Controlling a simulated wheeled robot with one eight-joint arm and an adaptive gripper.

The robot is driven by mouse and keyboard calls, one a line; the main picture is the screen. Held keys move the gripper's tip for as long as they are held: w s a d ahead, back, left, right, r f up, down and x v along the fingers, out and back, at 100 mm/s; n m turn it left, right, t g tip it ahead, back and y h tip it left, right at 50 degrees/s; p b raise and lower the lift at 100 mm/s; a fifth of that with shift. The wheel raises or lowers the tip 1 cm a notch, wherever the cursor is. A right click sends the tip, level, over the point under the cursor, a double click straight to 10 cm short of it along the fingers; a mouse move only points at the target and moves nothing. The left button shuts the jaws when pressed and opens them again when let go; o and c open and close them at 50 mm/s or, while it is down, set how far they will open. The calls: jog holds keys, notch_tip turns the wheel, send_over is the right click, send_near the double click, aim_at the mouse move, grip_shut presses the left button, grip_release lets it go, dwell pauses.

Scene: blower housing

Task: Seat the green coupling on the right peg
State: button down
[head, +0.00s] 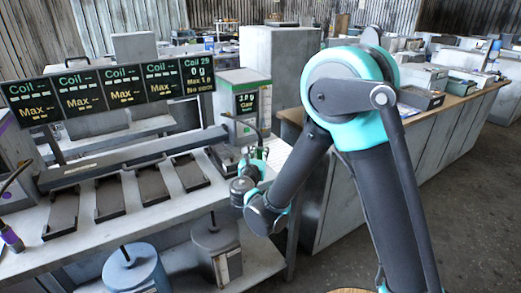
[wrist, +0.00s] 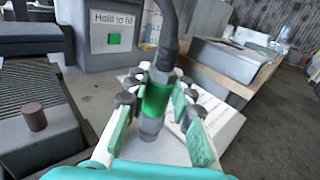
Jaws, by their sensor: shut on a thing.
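The green coupling (wrist: 157,98) is a short green cylinder with grey ends, and a black hose (wrist: 168,35) runs up from it in the wrist view. My gripper (wrist: 158,90) is shut around it, one finger on each side. The coupling stands roughly upright in the fingers. In the head view my gripper (head: 250,168) is at the bench's right end, below the green-topped dispenser; the coupling is too small to make out surely there. I cannot identify the right peg in either view. A short brown stub (wrist: 33,117) stands on a dark ribbed tray at the wrist view's left.
Several dark trays (head: 110,198) line the bench. Two lidded pots (head: 215,250) stand below. A long counter (head: 440,125) stands right.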

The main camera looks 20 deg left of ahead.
jog(key=shift+f, duration=0.3)
jog(key=c, duration=1.2)
grip_release()
jog(key=s, duration=0.4)
jog(key=s+d, duration=0.1)
jog(key=s, duration=0.7)
jog(key=shift+d, duration=0.2)
